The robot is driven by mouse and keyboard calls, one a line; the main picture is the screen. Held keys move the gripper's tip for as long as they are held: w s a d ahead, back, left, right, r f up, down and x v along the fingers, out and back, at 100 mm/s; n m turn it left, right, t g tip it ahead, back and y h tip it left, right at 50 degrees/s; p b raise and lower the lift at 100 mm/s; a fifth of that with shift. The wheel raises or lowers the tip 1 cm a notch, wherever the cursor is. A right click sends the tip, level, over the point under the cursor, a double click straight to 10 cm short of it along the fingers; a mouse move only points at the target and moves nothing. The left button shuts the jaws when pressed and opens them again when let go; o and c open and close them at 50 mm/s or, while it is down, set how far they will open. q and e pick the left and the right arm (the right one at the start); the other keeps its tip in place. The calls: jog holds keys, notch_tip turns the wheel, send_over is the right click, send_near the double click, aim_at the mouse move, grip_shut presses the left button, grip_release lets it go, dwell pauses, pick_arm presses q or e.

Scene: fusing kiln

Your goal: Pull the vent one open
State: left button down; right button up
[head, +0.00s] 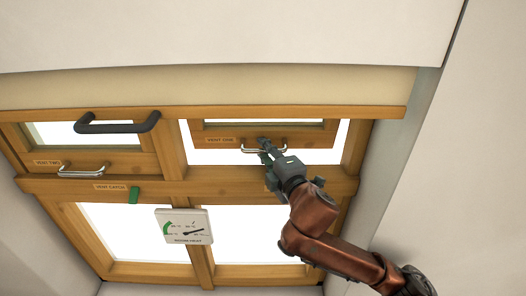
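Vent one (222,131) is the upper right wooden sash, with a label reading "VENT ONE" (220,140). Bright gaps show below it and at its right side, so it stands tilted away from its frame. Its metal bar handle (250,150) is on the lower rail. My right gripper (264,149) comes up from the lower right with its fingers around the handle's middle, and it looks closed on it. The fingers hide part of the handle. My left gripper is not in view.
Vent two (100,160) at left has a metal handle (84,171) and a dark bar handle (118,126) above. A green catch (134,195) sits on the crossbar, and a dial card (185,227) hangs below. A pale wall (470,160) stands at right.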

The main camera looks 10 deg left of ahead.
jog(key=shift+o, duration=0.6)
jog(key=shift+s, duration=0.1)
jog(key=v, duration=1.2)
jog(key=shift+a, duration=0.1)
